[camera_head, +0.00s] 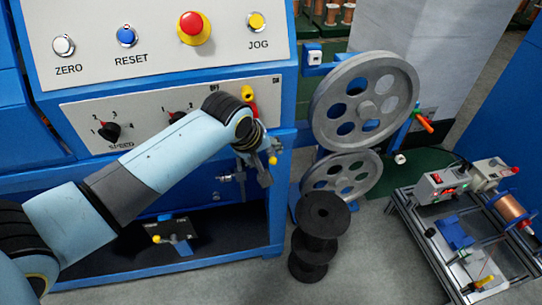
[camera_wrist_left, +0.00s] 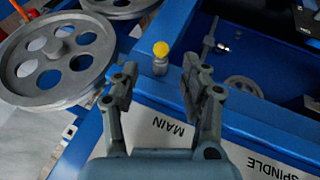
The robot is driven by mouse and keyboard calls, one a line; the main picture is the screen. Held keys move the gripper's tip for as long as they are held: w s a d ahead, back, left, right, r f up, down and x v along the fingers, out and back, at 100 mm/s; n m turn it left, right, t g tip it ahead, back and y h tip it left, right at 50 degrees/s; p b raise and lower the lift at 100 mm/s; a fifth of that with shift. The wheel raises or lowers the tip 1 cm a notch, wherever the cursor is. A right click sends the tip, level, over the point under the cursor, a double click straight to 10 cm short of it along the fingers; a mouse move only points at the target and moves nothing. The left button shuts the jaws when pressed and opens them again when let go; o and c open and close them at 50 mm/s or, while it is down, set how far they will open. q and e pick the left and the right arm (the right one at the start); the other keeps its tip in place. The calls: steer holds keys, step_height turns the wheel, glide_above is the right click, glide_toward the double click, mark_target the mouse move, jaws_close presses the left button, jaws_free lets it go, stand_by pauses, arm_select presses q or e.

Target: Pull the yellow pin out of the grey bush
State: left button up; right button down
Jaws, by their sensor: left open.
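The yellow pin (camera_wrist_left: 161,49) shows as a round yellow head on top of the short grey bush (camera_wrist_left: 160,67), which stands on a blue frame edge in the left wrist view. My left gripper (camera_wrist_left: 158,88) is open, its two fingers spread either side of the line to the pin, with nothing between them. In the head view my left gripper (camera_head: 262,172) is at the right end of the blue cabinet, and the yellow head (camera_head: 273,160) shows close beside it. The bush is mostly hidden there. My right gripper is not in view.
Two grey spoked pulleys (camera_head: 365,100) stand just right of the gripper, with a stack of black spools (camera_head: 323,215) in front. A control panel (camera_head: 170,40) with buttons is above. A low bench with devices (camera_head: 470,225) is at the right.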

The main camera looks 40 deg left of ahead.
mark_target(272, 160)
arm_select(q)
steer(key=x, duration=0.5)
steer(key=shift+w+f+b, duration=0.1)
steer(key=shift+f+b, duration=0.2)
steer(key=shift+b, duration=0.1)
jaws_close()
